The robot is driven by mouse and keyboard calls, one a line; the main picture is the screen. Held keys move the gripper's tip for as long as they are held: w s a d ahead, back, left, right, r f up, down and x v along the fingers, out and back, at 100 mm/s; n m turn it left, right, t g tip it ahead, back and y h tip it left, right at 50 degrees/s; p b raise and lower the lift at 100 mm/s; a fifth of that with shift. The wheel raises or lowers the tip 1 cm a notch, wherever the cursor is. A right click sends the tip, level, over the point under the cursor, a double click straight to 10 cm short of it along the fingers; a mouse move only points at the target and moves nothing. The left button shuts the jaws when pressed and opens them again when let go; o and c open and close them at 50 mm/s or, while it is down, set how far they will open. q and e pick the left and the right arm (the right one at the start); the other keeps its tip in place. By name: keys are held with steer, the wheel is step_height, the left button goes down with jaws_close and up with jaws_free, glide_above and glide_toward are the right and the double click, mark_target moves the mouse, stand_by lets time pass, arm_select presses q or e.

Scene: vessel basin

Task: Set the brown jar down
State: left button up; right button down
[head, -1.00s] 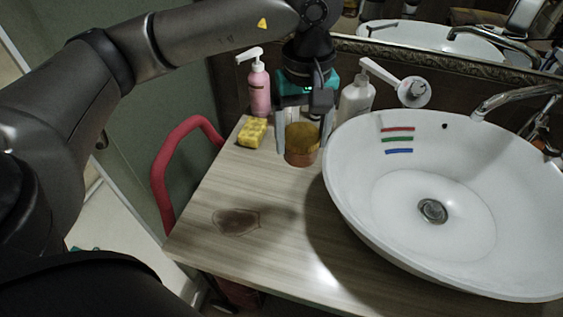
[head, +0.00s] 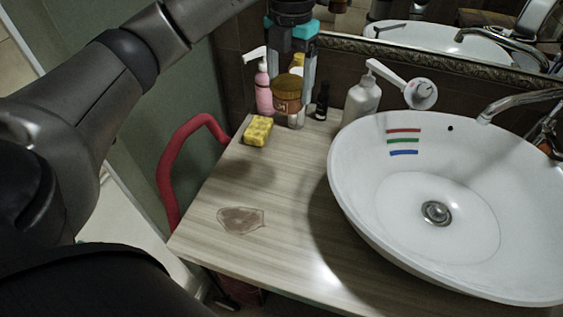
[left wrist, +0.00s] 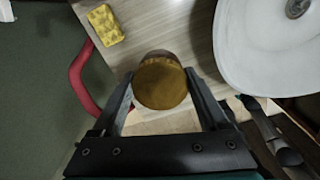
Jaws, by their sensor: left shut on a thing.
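The brown jar (head: 287,96) has a dull gold lid and a label. My left gripper (head: 291,88) is shut on it and holds it up above the back left part of the counter. In the left wrist view the jar's lid (left wrist: 160,83) lies between the two fingers of my left gripper (left wrist: 161,88). The wooden counter (head: 270,190) has bare room in front of the jar, with a brown stain (head: 241,220) near its front left. My right gripper is not in view.
A yellow sponge (head: 257,130) and a pink pump bottle (head: 263,92) stand left of the jar. A small dark bottle (head: 322,101) and a white pump bottle (head: 362,100) are to its right. The white basin (head: 385,225) fills the right side. A red rail (head: 166,170) runs beside the counter.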

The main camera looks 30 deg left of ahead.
arm_select(q)
steer(key=n, duration=0.2)
steer(key=a+n, duration=0.1)
steer(key=n, duration=0.1)
steer(key=a+n, duration=0.1)
steer(key=n, duration=0.1)
steer(key=shift+w+a+r+n, duration=0.1)
steer(key=shift+w+r+n, duration=0.05)
steer(key=shift+w+n, duration=0.2)
step_height(320, 180, down, 20)
steer(key=b, duration=0.3)
steer(key=o, duration=1.4)
steer(key=shift+r, duration=0.15)
step_height(320, 180, up, 12)
steer(key=shift+f+p, duration=0.1)
steer(key=shift+p, duration=0.75)
